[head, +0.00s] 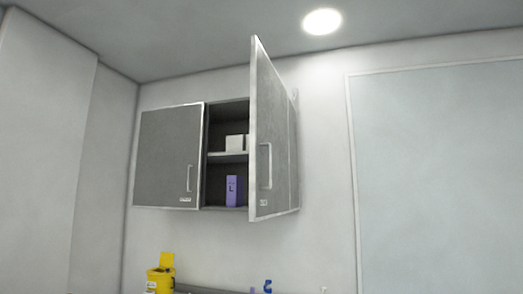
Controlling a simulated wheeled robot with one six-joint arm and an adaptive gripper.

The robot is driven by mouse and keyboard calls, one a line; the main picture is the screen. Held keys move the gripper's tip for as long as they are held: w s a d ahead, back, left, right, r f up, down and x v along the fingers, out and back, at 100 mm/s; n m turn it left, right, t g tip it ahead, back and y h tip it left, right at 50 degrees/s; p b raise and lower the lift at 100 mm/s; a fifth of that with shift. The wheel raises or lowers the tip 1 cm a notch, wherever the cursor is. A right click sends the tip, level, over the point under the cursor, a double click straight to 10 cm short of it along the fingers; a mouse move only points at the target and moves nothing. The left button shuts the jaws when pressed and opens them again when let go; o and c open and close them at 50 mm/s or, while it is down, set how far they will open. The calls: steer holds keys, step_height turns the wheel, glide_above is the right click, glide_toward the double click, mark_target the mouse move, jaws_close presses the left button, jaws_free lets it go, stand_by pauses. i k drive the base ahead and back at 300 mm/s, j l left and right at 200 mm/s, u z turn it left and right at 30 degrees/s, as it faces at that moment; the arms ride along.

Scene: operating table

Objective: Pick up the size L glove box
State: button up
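A purple box (234,190) stands upright on the bottom shelf of the open wall cabinet. A white box (236,142) sits on the shelf above it. Any size marking on either box is too small to read, so I cannot tell whether one is the size L glove box. My gripper is not in view.
The cabinet's right door (266,140) stands open and juts outward; the left door (167,157) is shut. Below are a yellow container (160,281) with its lid raised, a grey surface edge (205,290) and a small blue object (267,286). A pale panel (440,170) covers the right wall.

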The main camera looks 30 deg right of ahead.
mark_target(234, 184)
steer(key=z, duration=1.55)
steer(key=i+j+u, duration=0.75)
steer(key=i+u, duration=0.25)
steer(key=i, duration=0.15)
